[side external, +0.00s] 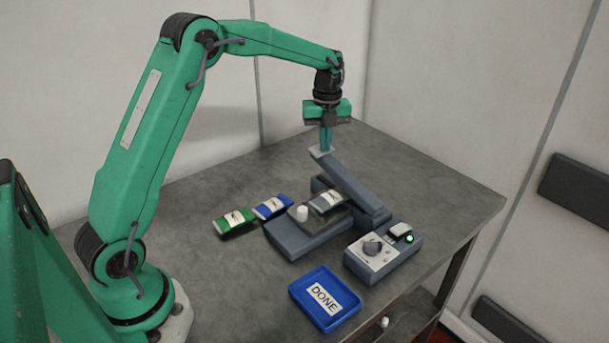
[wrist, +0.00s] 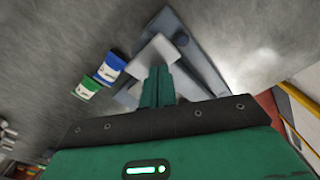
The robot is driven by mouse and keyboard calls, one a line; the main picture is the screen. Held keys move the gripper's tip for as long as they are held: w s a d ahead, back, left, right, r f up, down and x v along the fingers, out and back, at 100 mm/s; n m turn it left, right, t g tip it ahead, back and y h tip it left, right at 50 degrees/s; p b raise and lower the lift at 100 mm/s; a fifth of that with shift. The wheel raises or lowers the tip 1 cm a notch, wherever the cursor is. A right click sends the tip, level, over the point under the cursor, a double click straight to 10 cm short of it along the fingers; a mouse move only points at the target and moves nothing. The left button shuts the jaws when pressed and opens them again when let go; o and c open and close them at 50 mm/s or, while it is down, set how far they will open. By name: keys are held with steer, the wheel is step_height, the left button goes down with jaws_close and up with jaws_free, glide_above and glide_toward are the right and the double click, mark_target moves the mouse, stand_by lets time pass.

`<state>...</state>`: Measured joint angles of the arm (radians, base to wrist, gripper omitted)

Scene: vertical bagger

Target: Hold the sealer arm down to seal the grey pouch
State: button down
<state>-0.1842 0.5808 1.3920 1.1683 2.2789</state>
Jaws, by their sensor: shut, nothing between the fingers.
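The sealer arm (side external: 355,185) is a long grey-blue bar, tilted up at its free end, which has a pale plate (side external: 320,152). My gripper (side external: 326,151) is shut and empty, pointing down at this pale plate; it looks touching or very close. The plate also shows under my fingers in the wrist view (wrist: 157,54). The grey pouch (side external: 326,201) lies on the sealer's base (side external: 308,239) beside the raised arm, with a white label and a white round knob or cap (side external: 302,213) near it. The wrist view does not show the pouch clearly.
A control box (side external: 384,252) with a dial and a lit green lamp (side external: 408,239) stands at the arm's hinge end. A blue pouch (side external: 272,207) and a green pouch (side external: 234,223) lie to the left. A blue DONE tray (side external: 297,291) sits in front, empty.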

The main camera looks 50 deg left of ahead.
steer(key=shift+a+f, duration=0.1)
steer(key=shift+f, duration=0.4)
steer(key=shift+a+f, duration=0.1)
steer(key=shift+f, duration=0.2)
steer(key=shift+a+f, duration=0.1)
steer(key=shift+f, duration=0.2)
stand_by(0.3)
steer(key=shift+f, duration=0.35)
steer(key=shift+a+f, duration=0.1)
steer(key=shift+f, duration=0.55)
stand_by(1.8)
steer(key=shift+r, duration=0.15)
stand_by(3.6)
